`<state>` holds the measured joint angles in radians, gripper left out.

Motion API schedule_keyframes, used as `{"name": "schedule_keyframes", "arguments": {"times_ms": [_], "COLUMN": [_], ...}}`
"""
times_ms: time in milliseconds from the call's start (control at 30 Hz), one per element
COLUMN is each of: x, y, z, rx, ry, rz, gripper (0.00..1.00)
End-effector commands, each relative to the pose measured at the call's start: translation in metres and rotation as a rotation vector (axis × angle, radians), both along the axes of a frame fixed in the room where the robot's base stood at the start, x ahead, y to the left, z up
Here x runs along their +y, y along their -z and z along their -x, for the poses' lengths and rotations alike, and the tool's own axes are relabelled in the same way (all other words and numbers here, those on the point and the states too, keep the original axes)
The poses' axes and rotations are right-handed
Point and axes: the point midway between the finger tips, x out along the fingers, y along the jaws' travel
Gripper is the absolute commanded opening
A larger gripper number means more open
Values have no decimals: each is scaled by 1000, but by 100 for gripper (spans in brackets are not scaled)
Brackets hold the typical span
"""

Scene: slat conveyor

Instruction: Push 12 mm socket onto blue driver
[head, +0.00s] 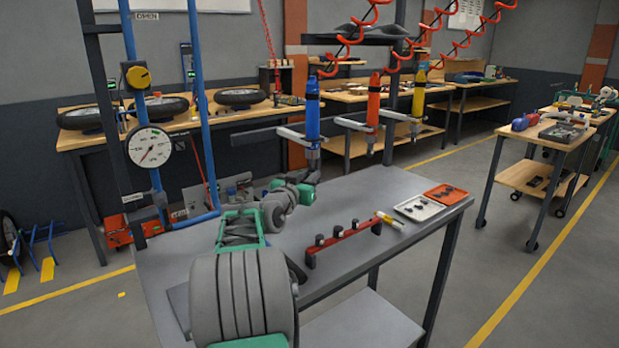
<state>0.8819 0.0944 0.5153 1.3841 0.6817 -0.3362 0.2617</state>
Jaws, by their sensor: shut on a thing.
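The blue driver (312,108) hangs upright from its red coiled hose, in a grey bracket, with its metal tip pointing down. My gripper (312,174) is directly below that tip, over the grey table (400,190). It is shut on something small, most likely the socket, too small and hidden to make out. I cannot tell whether the socket touches the driver tip. A red rack (345,243) with several small black sockets stands on the table, right of my arm.
An orange driver (373,101) and a yellow driver (419,95) hang to the right of the blue one. A white tray (419,215), an orange tray (458,190) and a yellow-handled tool (389,220) lie at the table's right. A dial gauge (149,147) is at the left.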

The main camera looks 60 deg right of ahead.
Motion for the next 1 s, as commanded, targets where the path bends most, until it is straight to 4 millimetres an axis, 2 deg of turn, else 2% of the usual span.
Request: {"name": "schedule_keyframes", "arguments": {"times_ms": [1000], "x": [0], "y": [-13], "z": [0], "rx": [0], "ry": [0], "rz": [1], "gripper": [0]}}
